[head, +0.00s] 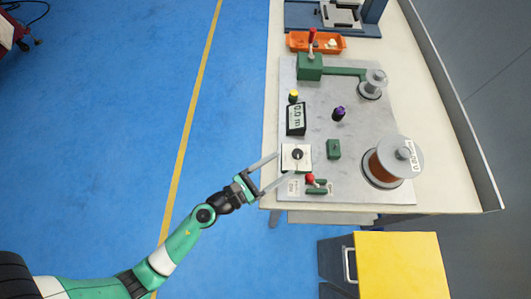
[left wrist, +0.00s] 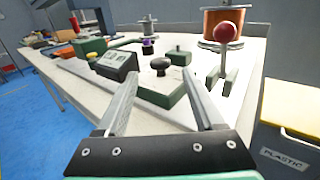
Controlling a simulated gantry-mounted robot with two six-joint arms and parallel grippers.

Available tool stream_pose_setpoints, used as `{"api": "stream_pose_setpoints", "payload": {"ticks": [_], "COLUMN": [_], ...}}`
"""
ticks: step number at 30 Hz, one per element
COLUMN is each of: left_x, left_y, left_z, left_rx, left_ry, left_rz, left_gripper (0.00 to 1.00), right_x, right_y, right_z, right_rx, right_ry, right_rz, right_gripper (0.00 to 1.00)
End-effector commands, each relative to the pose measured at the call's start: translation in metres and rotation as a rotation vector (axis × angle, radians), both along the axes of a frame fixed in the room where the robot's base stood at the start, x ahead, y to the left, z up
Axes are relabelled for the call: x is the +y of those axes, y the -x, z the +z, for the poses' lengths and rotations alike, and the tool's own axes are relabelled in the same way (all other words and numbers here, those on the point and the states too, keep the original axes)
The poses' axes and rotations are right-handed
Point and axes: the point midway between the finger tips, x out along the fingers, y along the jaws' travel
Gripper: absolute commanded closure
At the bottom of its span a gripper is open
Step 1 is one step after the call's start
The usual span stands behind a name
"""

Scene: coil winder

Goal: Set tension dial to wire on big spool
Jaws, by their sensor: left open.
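The tension dial is a black knob (head: 298,154) on a white-faced plate (head: 288,163) near the front left of the winder base. It also shows in the left wrist view (left wrist: 160,65), straight ahead between the fingers. My left gripper (head: 277,169) is open and empty, its fingers reaching toward the dial plate from the left. In the wrist view the fingertips (left wrist: 163,83) stand either side of the knob's line, apart from it. The big spool (head: 388,160) of copper wire stands at the right with a white label (head: 411,157), too small to read surely. The right gripper is not in view.
A red-knobbed lever (head: 311,179) stands close to the right of the left gripper. A display box (head: 296,118), a purple knob (head: 338,113), a green block (head: 333,149) and a small spool (head: 373,82) share the base. A yellow-topped cabinet (head: 400,264) stands below the bench.

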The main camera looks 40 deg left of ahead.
Motion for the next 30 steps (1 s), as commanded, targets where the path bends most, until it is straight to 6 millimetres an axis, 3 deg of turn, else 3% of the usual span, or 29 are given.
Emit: {"api": "stream_pose_setpoints", "payload": {"ticks": [3, 9, 26, 28, 30], "left_x": [0.006, 0.01, 0.009, 0.008, 0.006], "left_y": [0.025, 0.044, 0.044, 0.038, 0.024], "left_z": [-0.002, 0.0, 0.002, 0.011, 0.034], "left_rx": [0.002, -0.001, -0.001, -0.021, -0.07], "left_ry": [0.001, 0.0, 0.0, -0.001, -0.005], "left_rz": [0.003, 0.0, -0.003, -0.008, -0.016], "left_gripper": [0.31, 0.31, 0.31, 0.31, 0.31], "right_x": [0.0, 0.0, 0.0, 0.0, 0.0], "right_y": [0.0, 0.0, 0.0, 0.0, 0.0], "right_z": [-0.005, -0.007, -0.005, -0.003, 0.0], "right_rx": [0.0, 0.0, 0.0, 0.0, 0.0], "right_ry": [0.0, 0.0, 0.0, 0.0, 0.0], "right_rz": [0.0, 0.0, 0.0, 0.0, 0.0], "right_gripper": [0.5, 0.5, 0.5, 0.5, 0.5]}}
